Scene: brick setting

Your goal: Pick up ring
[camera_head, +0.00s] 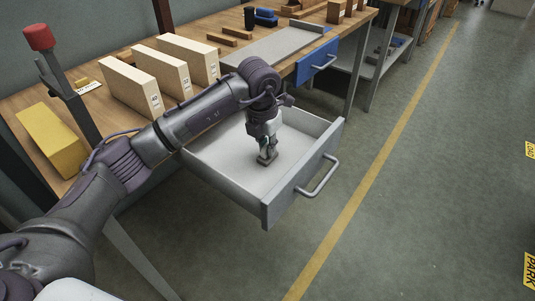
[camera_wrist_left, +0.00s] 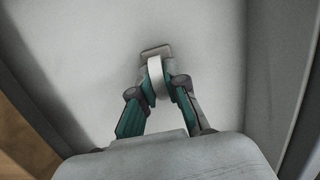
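The ring, a pale band (camera_wrist_left: 156,76), stands on edge in the open grey drawer, seen in the left wrist view. A small grey-brown piece (camera_wrist_left: 155,50) shows just past it. My left gripper (camera_wrist_left: 160,88) has its teal finger pads close against both sides of the ring and looks shut on it. In the head view my left gripper (camera_head: 267,157) points down into the drawer (camera_head: 222,165), its tips at the drawer floor. The ring is too small and covered to make out there. My right gripper is not in view.
The drawer walls and front with its handle (camera_head: 318,177) surround my gripper. On the wooden bench stand several pale boxes (camera_head: 130,89), a yellow block (camera_head: 52,142) and a red-topped post (camera_head: 39,37). A blue-fronted drawer (camera_head: 317,62) is farther back.

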